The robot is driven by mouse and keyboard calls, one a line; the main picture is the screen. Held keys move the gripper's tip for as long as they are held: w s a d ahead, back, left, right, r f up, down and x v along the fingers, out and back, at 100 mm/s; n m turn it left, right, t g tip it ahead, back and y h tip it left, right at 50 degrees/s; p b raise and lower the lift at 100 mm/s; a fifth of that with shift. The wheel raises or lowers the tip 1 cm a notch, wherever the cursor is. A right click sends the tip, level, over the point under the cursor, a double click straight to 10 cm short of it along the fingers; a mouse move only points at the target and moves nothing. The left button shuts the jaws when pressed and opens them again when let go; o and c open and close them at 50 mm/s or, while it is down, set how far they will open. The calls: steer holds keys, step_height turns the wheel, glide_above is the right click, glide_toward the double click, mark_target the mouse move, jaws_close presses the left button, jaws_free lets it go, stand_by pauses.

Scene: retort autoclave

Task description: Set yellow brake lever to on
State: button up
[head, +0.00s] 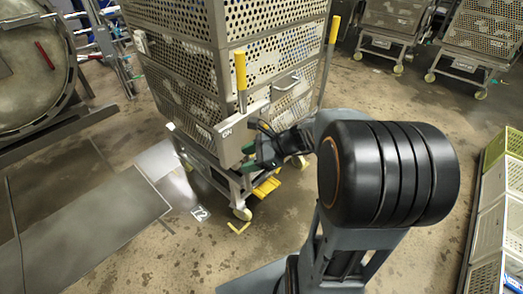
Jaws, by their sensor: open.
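A metal cart (215,150) carrying perforated baskets stands in the middle of the head view. A yellow-gripped upright lever (240,70) rises at its near corner, on a grey rod going down to a plate marked with small letters, perhaps "ON". A second yellow-gripped bar (334,30) stands at the right corner. A yellow part (266,187) shows low under the cart frame. I cannot tell for sure which of these is the brake lever. My gripper (248,157) is open, with green fingertips near the cart's lower front rail, below the upright lever. Contact cannot be told.
A round vessel door (30,70) and a grey ramp plate (85,225) lie to the left. Several other perforated carts (395,22) stand at the back right. Light crates (490,215) line the right edge. The wet floor between is clear.

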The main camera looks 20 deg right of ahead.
steer(key=w+d+f+m+t+h+b, duration=0.1)
steer(key=w+d+f+m+t+b, duration=0.4)
steer(key=d+m, duration=0.4)
steer(key=w+d+f+m+t+h+b, duration=0.1)
steer(key=w+d+f+m+t+b, duration=0.3)
steer(key=d+f+m+t, duration=0.35)
steer(key=w+a+r+m+g+b, duration=0.1)
steer(key=w+a, duration=0.3)
steer(key=w, duration=0.7)
steer(key=shift+w+a+r+m+b, duration=0.3)
steer(key=shift+w+a+m+b, duration=0.05)
steer(key=shift+w+b, duration=0.05)
jaws_close()
steer(key=shift+h, duration=0.3)
